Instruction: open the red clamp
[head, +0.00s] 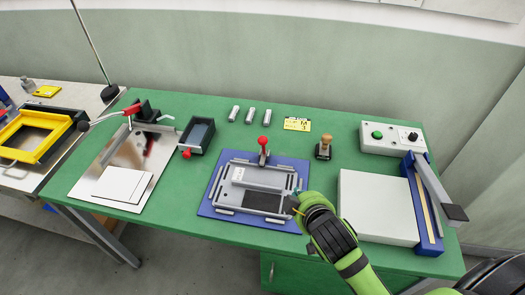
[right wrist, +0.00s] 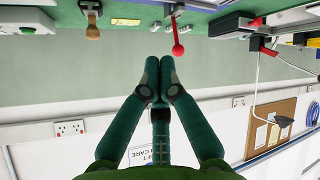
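Several red-handled parts show, and I cannot tell for sure which is the red clamp. A red-handled clamp (head: 131,109) with a black base stands at the back of a shiny plate on the left; what seems to be its red handle (right wrist: 255,22) shows in the right wrist view. A red ball lever (head: 264,141) stands upright at the back of the grey frame fixture; it also shows in the right wrist view (right wrist: 178,50). My right gripper (head: 293,200) is by the fixture's right edge, away from both. Its fingertips (right wrist: 160,75) meet, with nothing visible between them. My left gripper is out of view.
The fixture sits on a blue board (head: 209,207) on the green table (head: 175,215). A black tray (head: 198,136) with a red knob stands left of it. A wooden-handled stamp (head: 323,147), white block (head: 375,207) and control box (head: 391,138) are to the right.

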